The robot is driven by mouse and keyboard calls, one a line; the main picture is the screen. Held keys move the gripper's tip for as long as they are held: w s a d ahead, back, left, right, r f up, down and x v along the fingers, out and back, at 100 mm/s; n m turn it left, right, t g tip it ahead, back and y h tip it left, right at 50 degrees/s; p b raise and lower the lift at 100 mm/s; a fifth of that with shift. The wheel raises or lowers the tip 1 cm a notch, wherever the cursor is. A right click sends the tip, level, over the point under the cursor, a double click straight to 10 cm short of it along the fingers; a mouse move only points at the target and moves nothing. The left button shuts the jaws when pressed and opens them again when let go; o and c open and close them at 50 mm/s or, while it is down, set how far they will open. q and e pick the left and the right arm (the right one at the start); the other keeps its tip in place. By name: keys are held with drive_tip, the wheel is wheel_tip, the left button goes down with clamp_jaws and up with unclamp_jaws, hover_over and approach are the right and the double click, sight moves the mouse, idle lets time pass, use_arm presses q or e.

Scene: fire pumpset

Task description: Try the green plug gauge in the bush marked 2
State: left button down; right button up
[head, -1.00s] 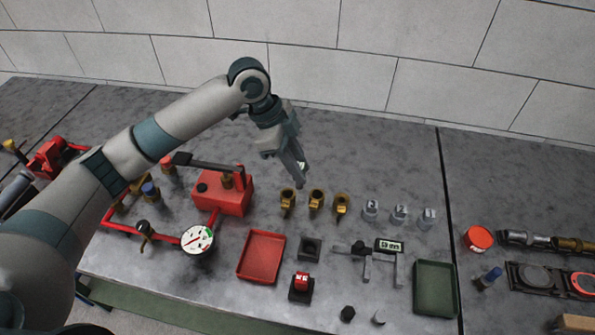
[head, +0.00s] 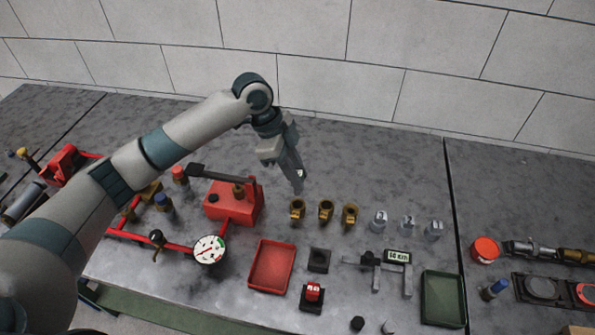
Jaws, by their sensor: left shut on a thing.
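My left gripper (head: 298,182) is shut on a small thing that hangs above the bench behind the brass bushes. Only a pale, greenish bit of it shows between the fingers; I take it for the green plug gauge (head: 300,173). Three brass bushes stand in a row below it: left (head: 297,208), middle (head: 326,210) and right (head: 349,215). Any marks on them are too small to read. Three grey numbered pieces stand to their right; the middle one (head: 407,226) seems to read 2. A red plug gauge (head: 313,291) stands in a black block. My right gripper is out of view.
An empty-looking black block (head: 319,260) stands behind the red gauge. A red tray (head: 270,268) and a green tray (head: 443,298) lie at the front, with a caliper with a display (head: 397,257) between. A red pump (head: 232,203) stands left. The bench behind the bushes is clear.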

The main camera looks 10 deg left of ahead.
sight(297, 212)
use_arm(q)
drive_tip(key=shift+f, duration=0.3)
drive_tip(key=shift+f+b, duration=0.75)
drive_tip(key=shift+f, duration=1.1)
drive_tip(key=shift+p, duration=0.8)
drive_tip(key=shift+f+b, duration=0.75)
drive_tip(key=shift+f, duration=1.35)
idle(2.9)
